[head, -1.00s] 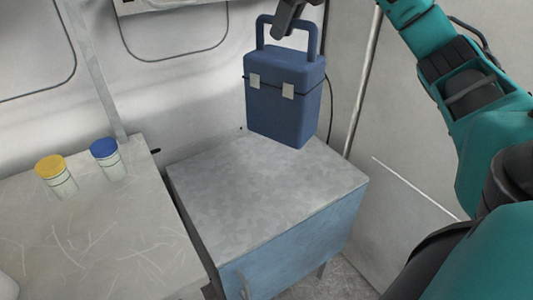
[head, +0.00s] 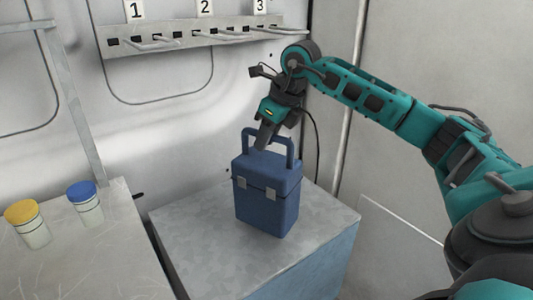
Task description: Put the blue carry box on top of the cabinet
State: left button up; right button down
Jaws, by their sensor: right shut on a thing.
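The blue carry box (head: 266,200) is upright over the grey top of the cabinet (head: 200,235). Its base looks to be at or very near the top surface; I cannot tell for sure whether it touches. Two pale latches show on its front. My right gripper (head: 266,135) is above the box, shut on its raised handle, and its fingers partly hide the handle. My left gripper is not in view.
A bench (head: 90,250) at the left holds a yellow-lidded jar (head: 28,222) and a blue-lidded jar (head: 86,203). A wall rack (head: 190,36) with pegs and number labels is behind. The cabinet top is bare around the box.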

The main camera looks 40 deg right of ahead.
aim_at(267, 160)
notch_tip(267, 160, down, 3)
jog(key=shift+f, duration=0.3)
jog(key=c, duration=1.4)
grip_release()
jog(key=shift+f, duration=0.2)
jog(key=o, duration=0.4)
jog(key=shift+o, duration=0.2)
jog(key=shift+r, duration=0.1)
jog(key=shift+r, duration=0.25)
jog(key=v, duration=1.1)
jog(key=shift+s+r+p, duration=0.2)
jog(key=shift+r+p, duration=0.15)
jog(key=shift+p, duration=0.05)
